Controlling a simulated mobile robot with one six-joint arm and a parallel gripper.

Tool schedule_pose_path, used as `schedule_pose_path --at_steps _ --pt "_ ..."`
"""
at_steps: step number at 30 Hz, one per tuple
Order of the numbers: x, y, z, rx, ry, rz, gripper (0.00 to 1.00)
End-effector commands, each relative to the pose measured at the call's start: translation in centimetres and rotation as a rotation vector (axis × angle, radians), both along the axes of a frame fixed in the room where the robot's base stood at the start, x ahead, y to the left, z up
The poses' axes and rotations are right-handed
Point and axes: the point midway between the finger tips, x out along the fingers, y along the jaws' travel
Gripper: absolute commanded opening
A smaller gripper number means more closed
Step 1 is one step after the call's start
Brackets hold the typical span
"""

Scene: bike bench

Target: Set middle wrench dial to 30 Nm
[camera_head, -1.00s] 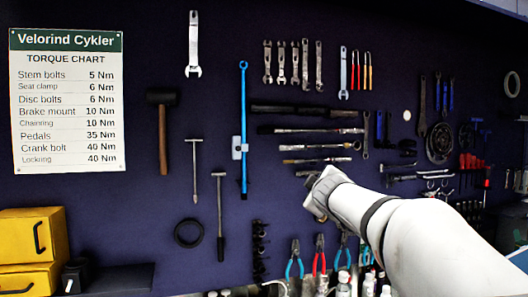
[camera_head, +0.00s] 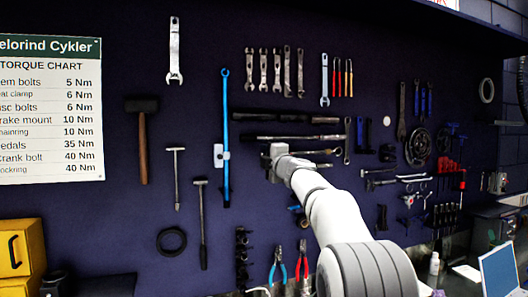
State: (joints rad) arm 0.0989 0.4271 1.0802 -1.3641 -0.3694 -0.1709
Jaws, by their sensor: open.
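Several long torque-type wrenches hang horizontally on the dark wall, stacked one above another. The top one (camera_head: 283,118) is thick and black, and one below it (camera_head: 293,137) has a dark shaft with metal parts. A lower wrench (camera_head: 322,152) is partly covered by my arm. I cannot tell for sure which is the middle wrench, and its dial and scale are too small to read. My gripper (camera_head: 273,157) is open at the left part of the lower wrenches. Its fingers are small and partly hidden, and I cannot tell whether it touches a wrench.
A torque chart (camera_head: 50,115) hangs at the left. A blue bar tool (camera_head: 226,140) hangs upright left of my gripper. Pliers (camera_head: 279,266) hang below. Yellow boxes (camera_head: 18,250) stand at lower left, and a laptop (camera_head: 499,270) at lower right.

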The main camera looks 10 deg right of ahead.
Motion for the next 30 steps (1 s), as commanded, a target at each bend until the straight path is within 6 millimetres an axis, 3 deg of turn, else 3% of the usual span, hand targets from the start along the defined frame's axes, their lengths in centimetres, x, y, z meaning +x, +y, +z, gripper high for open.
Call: schedule_pose_path --at_steps 12,27,30 --pt "0.91 0.23 0.10 0.000 0.000 -0.001 0.41" --pt "0.91 0.13 0.07 0.000 0.000 -0.002 0.01" --pt "0.90 0.12 0.10 0.000 0.001 -0.002 0.00"
